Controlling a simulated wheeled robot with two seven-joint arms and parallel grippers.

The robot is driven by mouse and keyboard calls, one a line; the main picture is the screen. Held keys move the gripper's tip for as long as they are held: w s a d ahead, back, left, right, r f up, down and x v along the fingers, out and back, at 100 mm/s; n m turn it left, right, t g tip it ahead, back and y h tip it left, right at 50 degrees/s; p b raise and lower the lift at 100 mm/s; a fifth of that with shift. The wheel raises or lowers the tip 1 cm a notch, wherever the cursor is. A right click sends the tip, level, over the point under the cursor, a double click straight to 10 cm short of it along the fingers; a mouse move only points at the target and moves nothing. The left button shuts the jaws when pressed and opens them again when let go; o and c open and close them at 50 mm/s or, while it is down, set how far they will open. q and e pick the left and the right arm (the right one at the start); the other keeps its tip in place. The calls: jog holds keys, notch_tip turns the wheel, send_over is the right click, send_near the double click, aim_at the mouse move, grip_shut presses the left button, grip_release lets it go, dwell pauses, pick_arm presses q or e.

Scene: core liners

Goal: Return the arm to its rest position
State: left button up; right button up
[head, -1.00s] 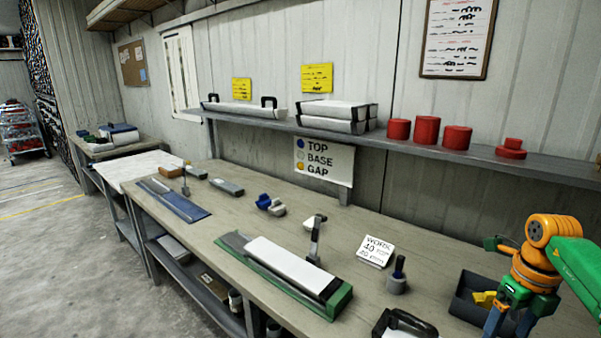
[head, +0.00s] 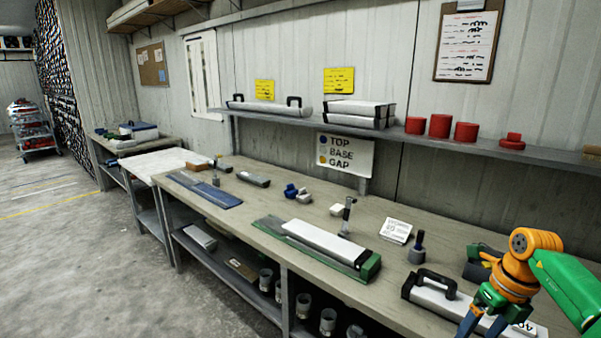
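My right arm, green and orange, comes in from the right edge in the head view. Its gripper (head: 483,322) points down over the front right of the bench, its two blue fingers apart with nothing seen between them. The fingertips are near the bottom edge of the picture. They overlap a white core box with a black handle (head: 436,294); I cannot tell the height between them. My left arm and gripper are not in view.
The long bench (head: 305,205) holds a white core liner in a green tray (head: 322,243), a blue mat (head: 205,190), a dark bin (head: 480,262) and a small stand (head: 416,252). A shelf (head: 400,136) with red cylinders runs above. Open floor (head: 80,260) lies left.

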jog(key=w+a+f+m+t+y, duration=0.2)
jog(key=a+f+y, duration=0.25)
jog(key=a, duration=0.45)
jog(key=w+a+f+m+t+y, duration=0.1)
jog(key=w+a+f+y, duration=0.15)
jog(key=a+f, duration=0.5)
jog(key=s+a+f+m+t, duration=0.1)
jog(key=a+f+m+t, duration=0.5)
jog(key=f+m, duration=0.45)
jog(key=s+d+f+m+g+h, duration=0.1)
jog(key=s+d+f+m+h, duration=0.2)
jog(key=s+f+m, duration=0.4)
jog(key=s+d+f+m+h, duration=0.3)
jog(key=s+d+f+m, duration=0.1)
jog(key=s+f+m, duration=0.3)
jog(key=s+f+m+g+h, duration=0.1)
jog(key=s+f+m+g, duration=0.2)
jog(key=s, duration=1)
jog(key=s+f+m+g+h, duration=0.1)
jog(key=s+f+m+g, duration=0.3)
jog(key=s, duration=0.9)
jog(key=shift+s+d+m+g, duration=0.15)
jog(key=shift+d+m+g, duration=0.15)
jog(key=shift+d+m, duration=0.15)
